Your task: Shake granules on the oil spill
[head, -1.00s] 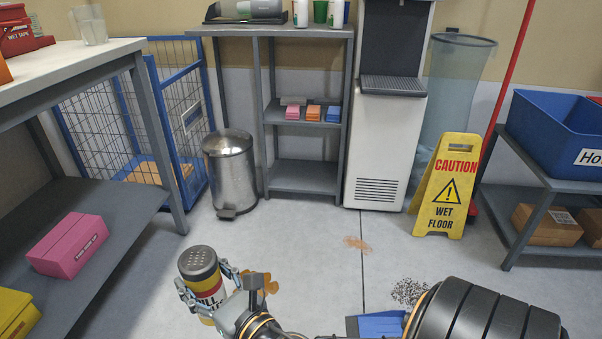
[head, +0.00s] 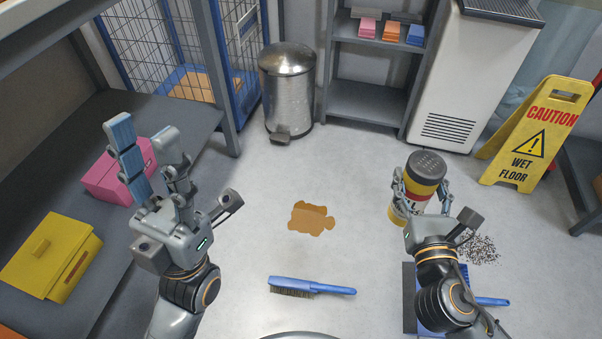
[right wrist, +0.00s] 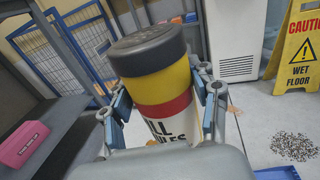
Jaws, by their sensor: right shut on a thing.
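The oil spill (head: 312,218) is a flat orange-brown patch on the floor, in the middle of the head view. The granule shaker (head: 418,187) is a yellow, red and white can with a dark perforated lid. My right gripper (head: 421,196) is shut on the shaker and holds it upright, to the right of the spill. The shaker also fills the middle of the right wrist view (right wrist: 163,90), between the fingers. My left gripper (head: 158,160) is empty, with its fingers spread, left of the spill near the lower shelf.
A blue brush (head: 312,287) lies on the floor in front of the spill. A blue dustpan (head: 492,301) is partly hidden behind my right arm. Dark granules (head: 478,249) lie at the right. A wet-floor sign (head: 527,140) and metal bin (head: 288,90) stand behind.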

